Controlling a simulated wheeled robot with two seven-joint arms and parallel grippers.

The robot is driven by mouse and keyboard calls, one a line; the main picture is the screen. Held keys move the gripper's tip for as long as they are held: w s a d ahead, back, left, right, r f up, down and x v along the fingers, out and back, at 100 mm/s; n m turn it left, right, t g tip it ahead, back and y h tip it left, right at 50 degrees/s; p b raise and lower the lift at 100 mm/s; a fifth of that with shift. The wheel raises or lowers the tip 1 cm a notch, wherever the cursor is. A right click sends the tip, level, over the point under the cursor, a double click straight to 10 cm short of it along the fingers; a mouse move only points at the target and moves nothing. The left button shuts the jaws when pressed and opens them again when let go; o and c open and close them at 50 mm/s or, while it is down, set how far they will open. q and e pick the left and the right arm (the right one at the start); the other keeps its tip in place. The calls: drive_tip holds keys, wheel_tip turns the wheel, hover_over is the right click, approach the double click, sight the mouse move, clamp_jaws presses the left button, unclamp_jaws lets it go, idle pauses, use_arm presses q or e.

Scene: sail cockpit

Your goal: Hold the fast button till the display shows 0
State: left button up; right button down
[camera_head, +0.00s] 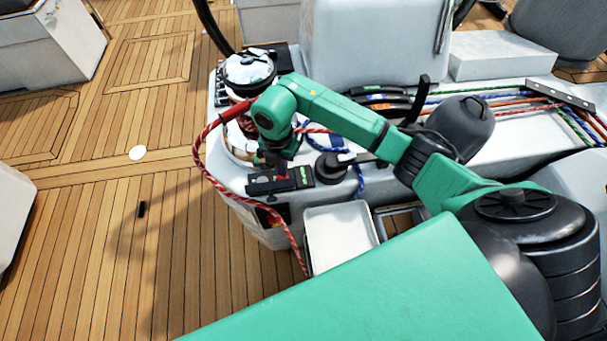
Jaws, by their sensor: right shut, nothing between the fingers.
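A black control box (259,187) sits on the front edge of the white cockpit console. At its right end is a small display (306,176) with green lit characters, too small to read. My right gripper (281,176) points down at the middle of the box, with its fingers shut and empty. The fingertips are at or just over the box top; I cannot tell whether they touch a button. The fast button cannot be told apart, and part of the box is hidden by the gripper. My left gripper is not in view.
A shiny winch (248,72) stands behind the box, partly behind my arm. A red rope (203,172) loops down past the console's left side. A black round fitting (329,168) is right of the display. A white tray (338,236) is in front. Open teak deck (90,255) lies left.

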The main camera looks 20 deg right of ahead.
drive_tip(key=shift+f, duration=0.1)
drive_tip(key=shift+f+b, duration=0.75)
drive_tip(key=shift+f, duration=0.15)
idle(1.6)
wheel_tip(320, 180, up, 4)
drive_tip(key=p, duration=0.3)
drive_tip(key=shift+f, duration=0.2)
wheel_tip(320, 180, up, 6)
drive_tip(key=p, duration=0.4)
drive_tip(key=shift+f, duration=0.25)
